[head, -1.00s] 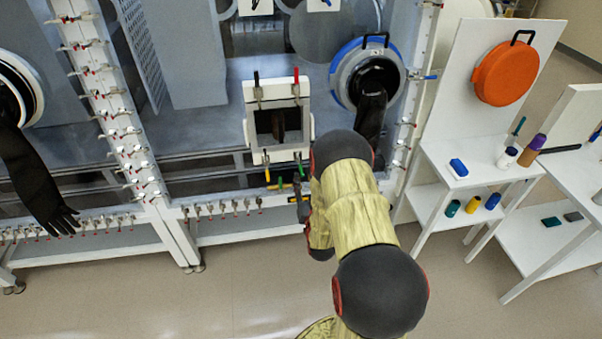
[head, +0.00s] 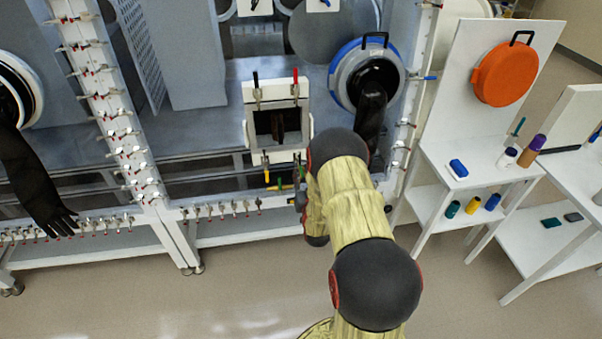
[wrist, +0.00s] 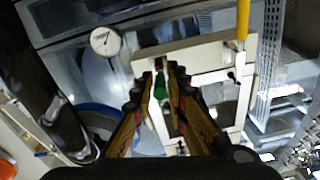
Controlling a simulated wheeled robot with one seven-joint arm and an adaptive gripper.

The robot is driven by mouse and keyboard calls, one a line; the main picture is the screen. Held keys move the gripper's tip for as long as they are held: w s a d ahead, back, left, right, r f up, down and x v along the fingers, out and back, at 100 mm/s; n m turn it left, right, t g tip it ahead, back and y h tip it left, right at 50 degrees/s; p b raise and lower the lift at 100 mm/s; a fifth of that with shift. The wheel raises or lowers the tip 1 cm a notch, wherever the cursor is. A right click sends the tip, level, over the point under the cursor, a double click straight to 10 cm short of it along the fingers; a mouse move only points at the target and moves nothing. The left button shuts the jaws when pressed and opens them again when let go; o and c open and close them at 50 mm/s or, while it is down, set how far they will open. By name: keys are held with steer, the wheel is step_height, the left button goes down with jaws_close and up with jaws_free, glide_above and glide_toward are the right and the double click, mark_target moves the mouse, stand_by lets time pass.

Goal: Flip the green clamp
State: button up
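The green clamp (wrist: 160,88) shows in the wrist view as a short green handle at the edge of a white square frame. My gripper (wrist: 163,76) points at it, its two fingers apart on either side of the handle. I cannot see clear contact. In the head view my gripper (head: 299,190) is at the lower right corner of the white frame (head: 250,134), largely hidden by my arm. A bit of green (head: 302,172) shows beside it there.
The frame also carries a black clamp (head: 256,80), a red clamp (head: 295,82) and a yellow clamp (head: 266,166). A blue-rimmed glove port (head: 340,80) with a hanging black glove (head: 370,118) is close to the right. A shelf (head: 485,165) with bottles stands further right.

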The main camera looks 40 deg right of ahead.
jaws_close()
